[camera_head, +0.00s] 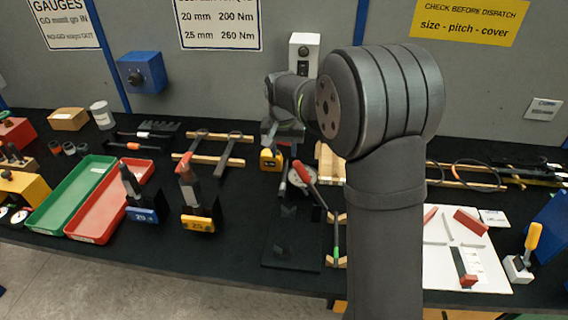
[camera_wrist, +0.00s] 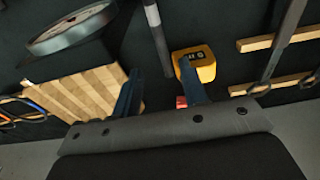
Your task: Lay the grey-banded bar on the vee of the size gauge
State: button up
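My gripper (camera_wrist: 157,92) is open, with two dark fingers apart and no bar visible between them. In the head view my gripper hangs over the back middle of the bench, partly hidden by my arm. A dark grey bar (camera_wrist: 157,36) lies beyond the fingertips in the wrist view, beside a yellow block (camera_wrist: 197,65); that block also shows in the head view (camera_head: 270,160). A white board (camera_head: 436,263) at right carries red pieces and thin grey strips; I cannot tell whether the size gauge is there.
Long-handled tools rest on wooden strips (camera_head: 212,160). Green (camera_head: 72,195) and red (camera_head: 108,205) trays stand left. My arm covers part of the bench right of centre.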

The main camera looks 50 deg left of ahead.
jog(key=shift+o, duration=0.9)
jog(key=shift+s+d+r, duration=0.1)
jog(key=shift+r, duration=1.1)
jog(key=m, duration=0.2)
send_near(284, 175)
jog(key=f, duration=0.3)
jog(key=shift+s+a+f, duration=0.2)
jog(key=shift+a+f, duration=0.05)
jog(key=f, duration=0.2)
jog(key=w+f, duration=0.1)
jog(key=f, duration=0.2)
grip_shut()
